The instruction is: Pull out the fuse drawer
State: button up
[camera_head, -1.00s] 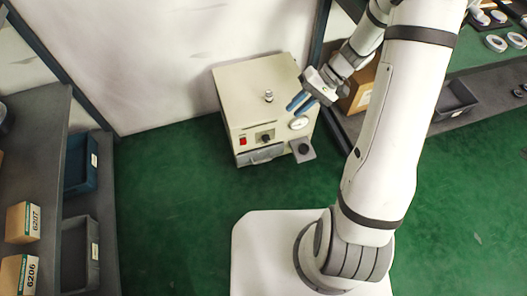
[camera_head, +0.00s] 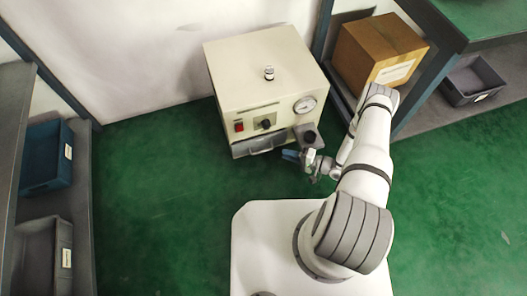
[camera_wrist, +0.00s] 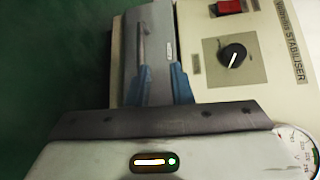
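The fuse drawer (camera_head: 262,145) is a grey front with a bar handle, low on the front of a beige stabiliser (camera_head: 255,75). In the wrist view the drawer (camera_wrist: 160,45) stands upright in the picture, with its handle (camera_wrist: 143,42) along its left part. My gripper (camera_head: 291,155) is just in front of the drawer's right end, below a dark round part. In the wrist view my blue gripper fingers (camera_wrist: 160,77) are apart, with grey drawer surface showing between them. The left finger lines up with the handle's near end; I cannot tell whether they touch.
The stabiliser's front bears a red switch (camera_head: 239,127), a black knob (camera_head: 265,123) and a gauge (camera_head: 304,105). A cardboard box (camera_head: 375,50) sits on the right shelf. Shelves with bins stand at left. Green floor in front of the drawer is clear to the left.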

aim_at(262, 152)
jog(key=shift+m+t, duration=0.3)
jog(key=shift+t, duration=0.2)
jog(key=w+a+f+b, duration=0.1)
jog(key=a, duration=0.2)
jog(key=w+a+f+b, duration=0.1)
jog(key=w+a+f, duration=0.1)
jog(key=a, duration=0.2)
jog(key=w+a+f+b, duration=0.1)
jog(key=a+f, duration=0.1)
jog(key=a, duration=0.1)
jog(key=shift+w+a+f+b, duration=0.1)
jog(key=shift+w+a+b, duration=0.2)
jog(key=shift+w+a, duration=0.05)
jog(key=shift+c, duration=0.6)
grip_shut()
jog(key=shift+a, duration=0.1)
